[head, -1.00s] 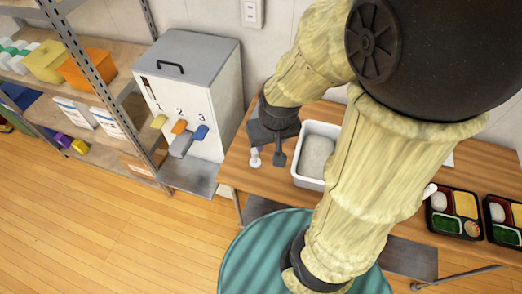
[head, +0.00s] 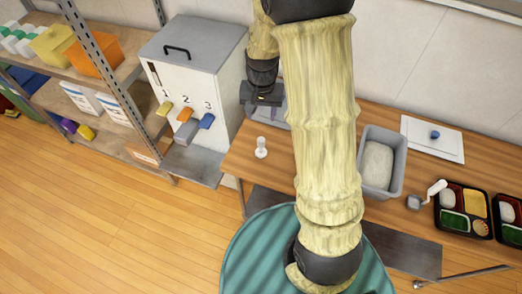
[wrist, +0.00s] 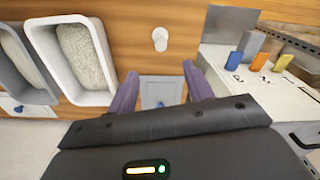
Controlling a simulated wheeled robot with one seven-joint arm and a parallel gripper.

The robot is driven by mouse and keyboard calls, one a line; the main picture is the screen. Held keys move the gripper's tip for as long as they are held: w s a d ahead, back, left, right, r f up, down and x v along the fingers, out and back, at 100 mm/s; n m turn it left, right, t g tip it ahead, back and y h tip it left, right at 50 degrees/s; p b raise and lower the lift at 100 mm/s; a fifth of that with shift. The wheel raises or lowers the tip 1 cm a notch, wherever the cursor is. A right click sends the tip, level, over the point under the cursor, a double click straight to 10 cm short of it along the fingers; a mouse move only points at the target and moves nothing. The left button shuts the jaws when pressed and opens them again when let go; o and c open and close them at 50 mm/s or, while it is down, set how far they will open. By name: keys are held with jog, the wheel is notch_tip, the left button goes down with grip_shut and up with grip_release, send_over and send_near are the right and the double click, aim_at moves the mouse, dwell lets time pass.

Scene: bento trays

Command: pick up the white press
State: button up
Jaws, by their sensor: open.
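The white press (head: 261,147) is a small white piece with a round base and a knob-like top. It stands upright near the left front edge of the wooden table (head: 232,163). It also shows in the wrist view (wrist: 160,39), beyond my fingertips. My gripper (head: 262,98) is over the back left of the table, behind the press and apart from it. In the wrist view my gripper (wrist: 158,76) has its two purple fingers spread, with nothing held between them. The fingertips are partly hidden in the head view.
A white dispenser (head: 185,75) with numbered levers stands left of the table. A white tub (wrist: 68,82) of rice and a grey tub (head: 397,181) of rice are on the table. A scoop (head: 415,202) and bento trays (head: 463,209) lie right. Table around the press is clear.

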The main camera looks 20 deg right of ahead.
aim_at(261, 139)
jog(key=shift+w+f+m, duration=0.3)
jog(key=shift+w+f, duration=0.65)
notch_tip(261, 139, down, 12)
jog(key=p, duration=0.3)
jog(key=shift+f, duration=0.15)
jog(key=shift+s+d+f+p, duration=0.1)
jog(key=shift+d+f+p, duration=0.1)
jog(key=shift+f+p, duration=1.3)
jog(key=shift+f, duration=1.1)
